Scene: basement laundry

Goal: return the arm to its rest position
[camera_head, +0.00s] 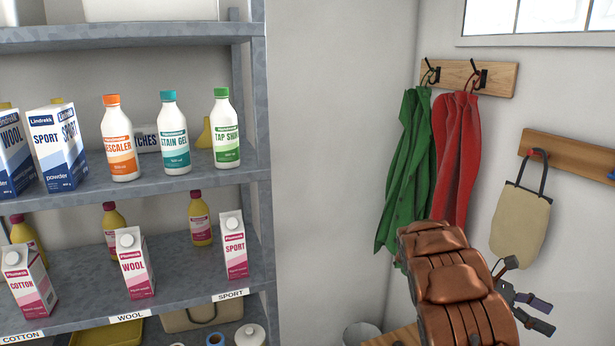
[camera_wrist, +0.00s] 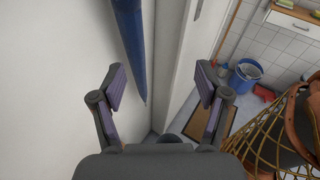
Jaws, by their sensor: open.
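My gripper (camera_head: 522,296) is at the lower right in the head view, beyond my copper-coloured arm, in front of the right-hand wall and below the hanging beige bag. In the wrist view my gripper (camera_wrist: 161,85) has its two fingers wide apart with nothing between them. The fingers appear clear of the pale wall and the door edge behind them. Most of my arm below the copper link is out of the head view.
A grey shelf unit (camera_head: 200,262) with bottles and cartons stands left. Green (camera_head: 408,165) and red (camera_head: 461,155) cloths and a beige bag (camera_head: 521,222) hang right. The wrist view shows a blue hanging item (camera_wrist: 130,40), a blue bucket (camera_wrist: 244,75) and a netted basket (camera_wrist: 262,135).

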